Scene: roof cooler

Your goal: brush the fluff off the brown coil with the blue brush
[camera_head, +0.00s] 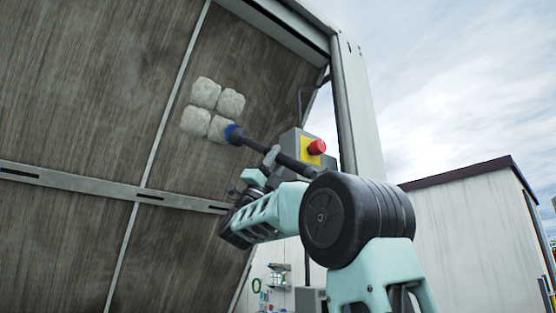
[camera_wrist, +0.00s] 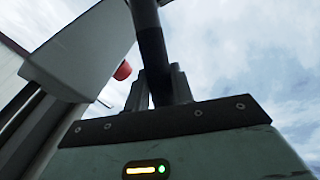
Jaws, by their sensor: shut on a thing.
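The brown coil (camera_head: 75,85) is a tilted, finely ribbed panel that fills the left of the head view. Several pale clumps of fluff (camera_head: 205,92) sit together on its upper right section. My gripper (camera_head: 270,157) is shut on the dark handle of the blue brush (camera_head: 234,133). The blue bristles are at the lower right clump, touching it or just in front; I cannot tell which. In the wrist view my gripper (camera_wrist: 160,88) has its fingers around the dark handle (camera_wrist: 152,45). The bristles are outside that view.
A yellow and grey box with a red button (camera_head: 316,147) stands right of the brush, close behind my arm. A pale frame post (camera_head: 357,105) edges the coil on the right. A white shed (camera_head: 465,230) stands farther right. Open sky is above.

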